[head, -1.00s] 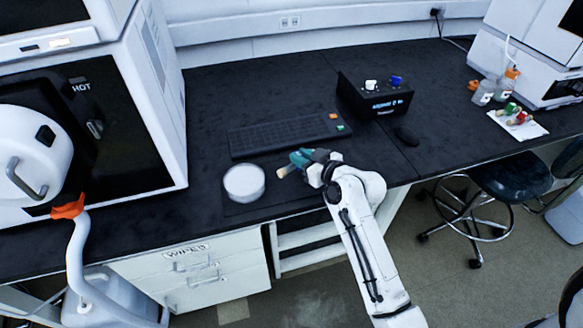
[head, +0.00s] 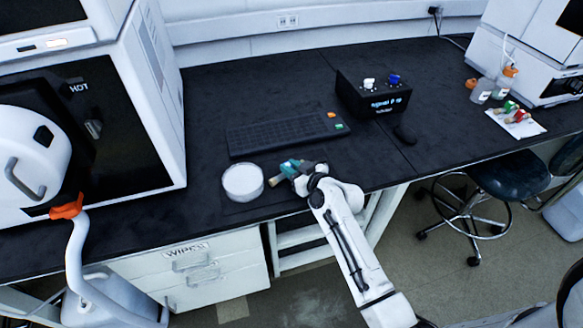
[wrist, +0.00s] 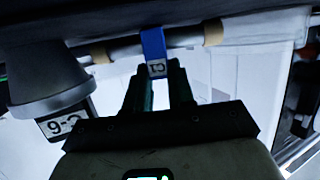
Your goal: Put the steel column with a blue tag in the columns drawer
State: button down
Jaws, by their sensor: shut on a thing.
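The steel column (wrist: 185,41) is a thin metal tube with tan ends and a blue tag (wrist: 153,45) at its middle, lying crosswise in the wrist view. My gripper (wrist: 158,72) is shut on it at the tag. In the head view my gripper (head: 290,169) is near the bench's front edge, right of the white round dish. A tan end of the column (head: 273,182) shows there; the rest is mostly hidden by the gripper. A white drawer unit (head: 225,268) stands below the bench, its upper drawer labelled WIPES (head: 187,250). No columns label is readable, and the drawers look shut.
The white round dish (head: 243,183) stands close left of my gripper. A black keyboard (head: 280,134) and a black display box (head: 375,95) are behind it. Capped columns lie on a white sheet (head: 530,128) at the right. A stool (head: 505,180) stands on the floor at right.

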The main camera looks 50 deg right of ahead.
jog(key=c, duration=1)
grip_release()
jog(key=shift+f, duration=0.1)
